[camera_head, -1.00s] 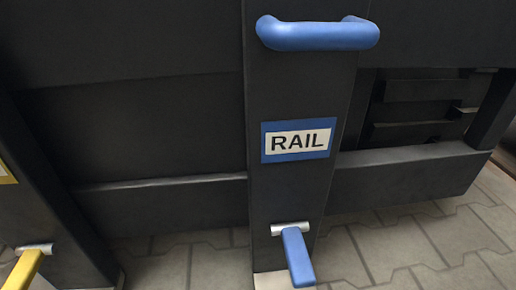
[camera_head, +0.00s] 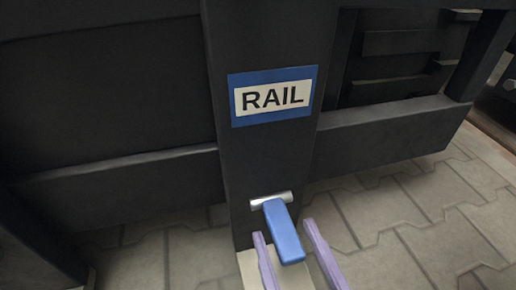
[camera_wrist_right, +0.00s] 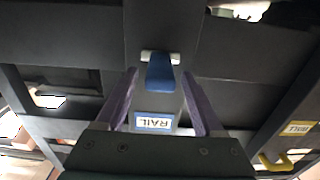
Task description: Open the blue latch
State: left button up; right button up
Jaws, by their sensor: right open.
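The blue latch (camera_head: 284,232) is a short blue lever on a silver pivot (camera_head: 270,199), low on a dark post below a blue-bordered RAIL sign (camera_head: 272,95). It slants down and outward from the post. My right gripper (camera_head: 291,250) comes in from the bottom edge, its two purple fingers apart, one on each side of the lever in the picture. In the right wrist view the blue latch (camera_wrist_right: 160,73) shows between and just beyond the open fingers (camera_wrist_right: 160,85). I cannot tell whether a finger touches it. My left gripper is not in view.
The dark post (camera_head: 262,150) joins dark horizontal beams on both sides. Grey paving (camera_head: 400,225) lies below, clear at the right. In the right wrist view a yellow handle (camera_wrist_right: 276,162) and a yellow sign (camera_wrist_right: 298,128) show at the right.

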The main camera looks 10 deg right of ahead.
jog(key=shift+s, duration=0.2)
jog(key=shift+w, duration=0.2)
jog(key=c, duration=0.4)
grip_shut()
dwell(0.6)
